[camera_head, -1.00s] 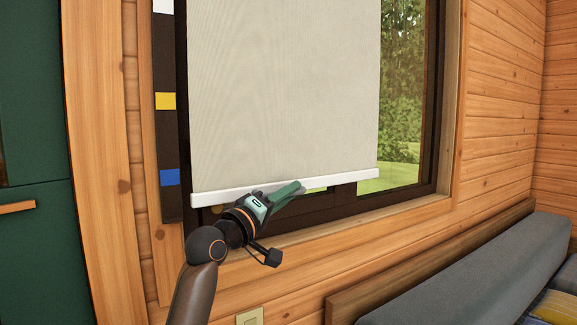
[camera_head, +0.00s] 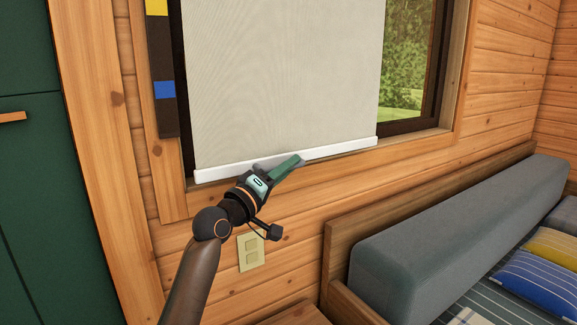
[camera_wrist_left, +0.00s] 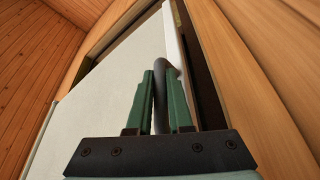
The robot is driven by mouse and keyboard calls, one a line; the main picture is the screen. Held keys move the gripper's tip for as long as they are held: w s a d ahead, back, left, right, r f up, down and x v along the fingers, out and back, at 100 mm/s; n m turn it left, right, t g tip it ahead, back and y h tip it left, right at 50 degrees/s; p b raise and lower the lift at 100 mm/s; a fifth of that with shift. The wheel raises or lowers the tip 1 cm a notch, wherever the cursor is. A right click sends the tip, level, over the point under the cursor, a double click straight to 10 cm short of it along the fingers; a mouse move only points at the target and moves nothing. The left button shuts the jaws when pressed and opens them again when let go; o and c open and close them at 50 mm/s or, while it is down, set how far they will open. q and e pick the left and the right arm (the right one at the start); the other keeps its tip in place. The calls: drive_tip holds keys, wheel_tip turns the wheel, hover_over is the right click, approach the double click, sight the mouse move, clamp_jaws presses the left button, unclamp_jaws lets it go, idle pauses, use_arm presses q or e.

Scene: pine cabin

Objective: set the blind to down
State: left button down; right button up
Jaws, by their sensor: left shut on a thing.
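The blind (camera_head: 285,75) is a pale grey fabric sheet with a white bottom bar (camera_head: 340,149). The bar lies level with the lower window frame, below the end of the dark marker strip (camera_head: 168,118). My left gripper (camera_head: 295,162) is at the middle of the bar. In the left wrist view my left gripper (camera_wrist_left: 161,92) has its green fingers shut on a dark curved handle (camera_wrist_left: 161,72) next to the white bar (camera_wrist_left: 174,42). The fingers hide part of the handle. My right gripper is not in view.
A grey bench backrest (camera_head: 450,215) with cushions (camera_head: 540,280) stands at the right below the window. A light switch (camera_head: 250,252) is on the wall below my left gripper. A green cabinet (camera_head: 45,170) stands at the left.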

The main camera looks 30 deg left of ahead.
use_arm(q)
drive_tip(key=shift+d+f, duration=0.1)
drive_tip(key=shift+f, duration=0.35)
drive_tip(key=c, duration=1.2)
unclamp_jaws()
drive_tip(key=o, duration=0.3)
drive_tip(key=shift+o, duration=0.3)
drive_tip(key=shift+r, duration=0.15)
drive_tip(key=shift+s, duration=0.1)
drive_tip(key=v, duration=1.2)
drive_tip(key=shift+s, duration=0.15)
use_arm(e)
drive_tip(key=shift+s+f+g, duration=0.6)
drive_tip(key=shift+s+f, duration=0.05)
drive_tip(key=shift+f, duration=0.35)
